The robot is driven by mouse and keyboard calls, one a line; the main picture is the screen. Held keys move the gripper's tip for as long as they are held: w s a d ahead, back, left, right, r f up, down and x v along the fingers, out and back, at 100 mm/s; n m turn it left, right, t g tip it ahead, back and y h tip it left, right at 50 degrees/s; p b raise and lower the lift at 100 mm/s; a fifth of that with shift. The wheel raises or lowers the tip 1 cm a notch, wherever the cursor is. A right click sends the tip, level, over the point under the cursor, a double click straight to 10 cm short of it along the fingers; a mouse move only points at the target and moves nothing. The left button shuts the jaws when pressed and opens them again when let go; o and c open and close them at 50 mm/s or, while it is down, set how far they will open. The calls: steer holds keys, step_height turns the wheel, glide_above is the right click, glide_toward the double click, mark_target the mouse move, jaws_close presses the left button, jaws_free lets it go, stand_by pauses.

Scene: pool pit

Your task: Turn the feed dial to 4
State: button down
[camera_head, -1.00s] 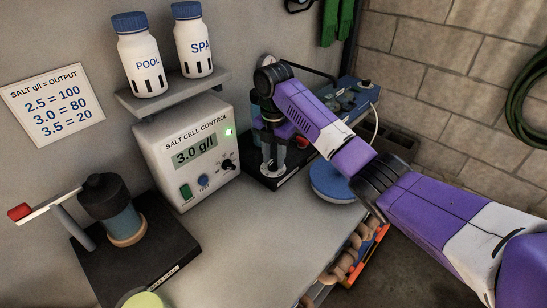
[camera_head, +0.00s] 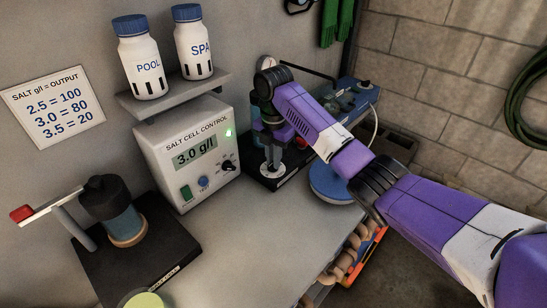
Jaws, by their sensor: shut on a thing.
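My gripper (camera_head: 271,158) points down over the black-based unit (camera_head: 262,180) to the right of the salt cell control box. Its fingers are shut at a small white round plate (camera_head: 271,171) on that base, which appears to belong to the feed dial. The fingers cover the dial's knob, and I cannot read its numbers or pointer. The salt cell control box (camera_head: 182,147) shows 3.0 g/l, with a lit green lamp (camera_head: 228,132) and a separate black knob (camera_head: 228,165), which my gripper does not touch.
POOL (camera_head: 147,64) and SPA (camera_head: 195,47) bottles stand on a shelf (camera_head: 180,92) above the box. A lever device (camera_head: 122,220) stands at left. A blue round lid (camera_head: 328,183) lies right of my gripper.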

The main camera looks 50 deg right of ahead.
steer(key=m+p, duration=0.4)
steer(key=shift+s+r+m, duration=0.1)
steer(key=shift+r+m, duration=0.1)
steer(key=shift+m, duration=0.2)
steer(key=m+p, duration=0.4)
steer(key=m, duration=0.1)
steer(key=shift+a, duration=0.1)
steer(key=m+p, duration=0.1)
steer(key=m, duration=0.4)
steer(key=shift+s+f+p, duration=0.1)
steer(key=shift+f+p, duration=0.05)
steer(key=shift+p, duration=0.15)
steer(key=m, duration=0.4)
steer(key=shift+a, duration=0.1)
steer(key=m, duration=0.5)
steer(key=shift+a, duration=0.1)
steer(key=m, duration=1.1)
steer(key=shift+a, duration=0.1)
steer(key=shift+w+m, duration=0.15)
steer(key=shift+m, duration=0.9)
steer(key=shift+w+m, duration=0.1)
steer(key=shift+m, duration=0.95)
